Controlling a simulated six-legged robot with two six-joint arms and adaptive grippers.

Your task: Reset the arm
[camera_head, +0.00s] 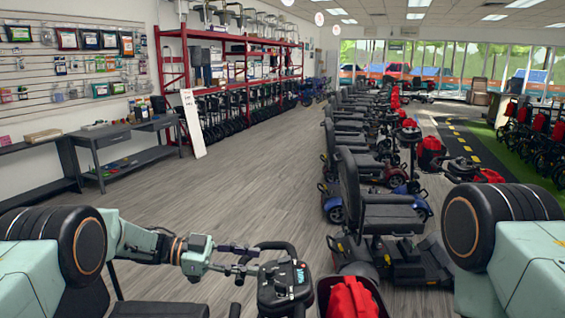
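My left arm comes in from the lower left and reaches right, low over the floor. Its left gripper (248,260) is open, with a gap between the upper and lower dark fingers. The fingertips are at the left side of the handlebar of a black scooter tiller (285,283); I cannot tell whether they touch it. Nothing shows held between the fingers. On the right only my shoulder shows; my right gripper is out of view.
A red bag in a basket (350,298) sits just right of the tiller. A row of mobility scooters (380,215) runs back from there. A grey workbench (120,135) and red shelving (230,85) line the left. The wood floor (230,190) between is clear.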

